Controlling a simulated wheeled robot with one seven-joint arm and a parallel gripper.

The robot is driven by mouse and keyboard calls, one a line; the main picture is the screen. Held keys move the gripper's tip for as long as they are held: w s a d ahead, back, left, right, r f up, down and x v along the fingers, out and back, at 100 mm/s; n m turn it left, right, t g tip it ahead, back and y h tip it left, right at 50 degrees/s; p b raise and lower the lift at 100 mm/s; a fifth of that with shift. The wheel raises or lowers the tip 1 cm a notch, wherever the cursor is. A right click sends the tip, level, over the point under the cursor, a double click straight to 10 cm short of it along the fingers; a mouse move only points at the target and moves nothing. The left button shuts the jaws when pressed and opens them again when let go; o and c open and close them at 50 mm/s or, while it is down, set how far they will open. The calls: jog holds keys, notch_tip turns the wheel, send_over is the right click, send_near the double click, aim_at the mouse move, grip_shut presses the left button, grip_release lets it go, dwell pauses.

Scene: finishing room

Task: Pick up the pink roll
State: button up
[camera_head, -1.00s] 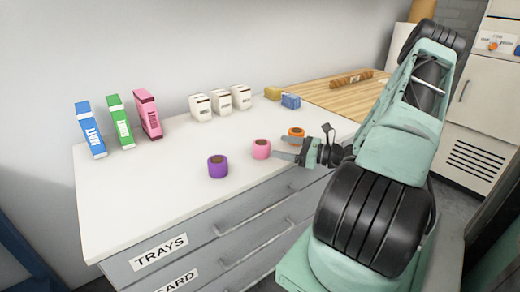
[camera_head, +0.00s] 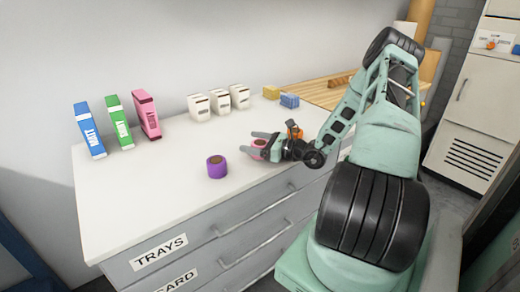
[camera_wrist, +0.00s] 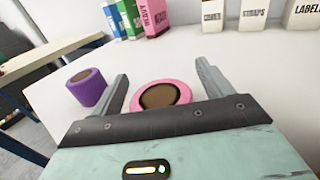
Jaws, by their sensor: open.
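The pink roll (camera_head: 258,143) stands upright on the white counter, with a brown core on top. In the wrist view the pink roll (camera_wrist: 161,96) sits between the two fingers, its near side hidden by the gripper body. My gripper (camera_head: 253,144) is open, with one finger on each side of the roll; it also shows in the wrist view (camera_wrist: 162,82). I cannot tell whether either finger touches the roll.
A purple roll (camera_head: 217,167) stands to the left. An orange roll (camera_head: 297,133) is partly hidden behind my gripper. Blue (camera_head: 89,130), green (camera_head: 119,122) and pink (camera_head: 147,114) boxes and white labelled boxes (camera_head: 221,101) stand farther back. The counter's front left is clear.

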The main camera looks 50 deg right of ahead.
jog(key=c, duration=1.1)
